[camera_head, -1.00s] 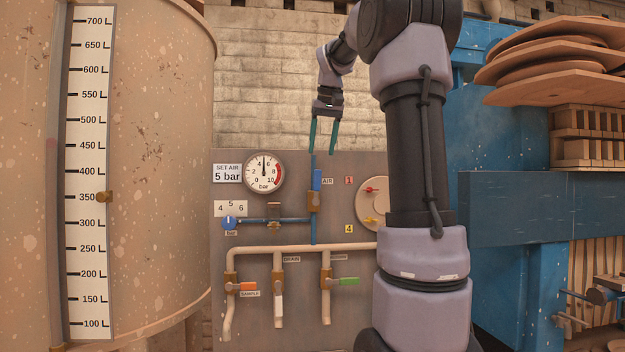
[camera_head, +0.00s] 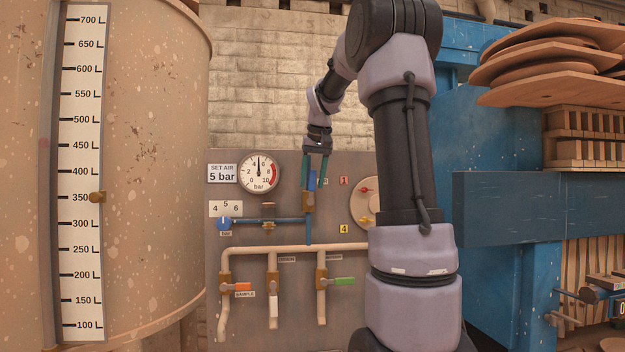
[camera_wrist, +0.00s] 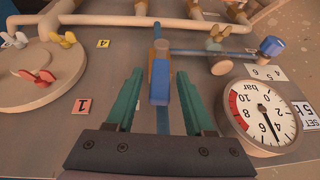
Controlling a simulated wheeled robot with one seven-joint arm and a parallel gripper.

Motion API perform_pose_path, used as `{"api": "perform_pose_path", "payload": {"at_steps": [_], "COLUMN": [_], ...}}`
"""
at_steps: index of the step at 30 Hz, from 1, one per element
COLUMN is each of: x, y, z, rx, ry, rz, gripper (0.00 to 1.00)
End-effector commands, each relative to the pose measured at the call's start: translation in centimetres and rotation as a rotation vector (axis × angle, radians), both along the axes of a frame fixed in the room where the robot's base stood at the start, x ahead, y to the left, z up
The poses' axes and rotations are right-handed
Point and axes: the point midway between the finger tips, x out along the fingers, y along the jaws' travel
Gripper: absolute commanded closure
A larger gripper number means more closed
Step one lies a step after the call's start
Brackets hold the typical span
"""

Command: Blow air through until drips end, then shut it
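The blue air valve handle (camera_head: 312,181) stands upright, in line with its pipe, on the grey panel. In the wrist view the handle (camera_wrist: 160,82) lies between the fingers. My gripper (camera_head: 315,185) is open, its green fingers on either side of the handle with gaps; in the wrist view the gripper (camera_wrist: 160,90) shows no contact. The pressure gauge (camera_head: 259,172) has its needle near 5 bar, beside a "SET AIR 5 bar" sign (camera_head: 222,172). The blue regulator knob (camera_head: 224,223) sits under a 4-5-6 scale. The drain outlet (camera_head: 273,308) shows no visible drip.
An orange sample handle (camera_head: 242,287) and a green handle (camera_head: 344,281) lie sideways on the lower pipes. A round plate (camera_head: 362,203) with red and yellow wing handles is right of the air valve. A large tank (camera_head: 150,150) stands at left.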

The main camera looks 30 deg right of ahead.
Motion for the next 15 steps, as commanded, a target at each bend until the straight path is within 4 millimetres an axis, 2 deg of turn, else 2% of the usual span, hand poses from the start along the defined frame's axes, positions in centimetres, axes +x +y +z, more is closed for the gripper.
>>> {"api": "perform_pose_path", "payload": {"at_steps": [1, 3, 4, 15], "x": [0.0, -0.01, -0.01, -0.02], "y": [0.0, 0.0, -0.01, -0.01], "z": [0.01, 0.02, 0.02, 0.04], "rx": [0.0, 0.0, 0.0, 0.0], "ry": [0.0, 0.0, 0.0, 0.0], "rz": [0.0, 0.0, 0.0, 0.0], "gripper": [0.69, 0.96, 1.0, 1.0]}}
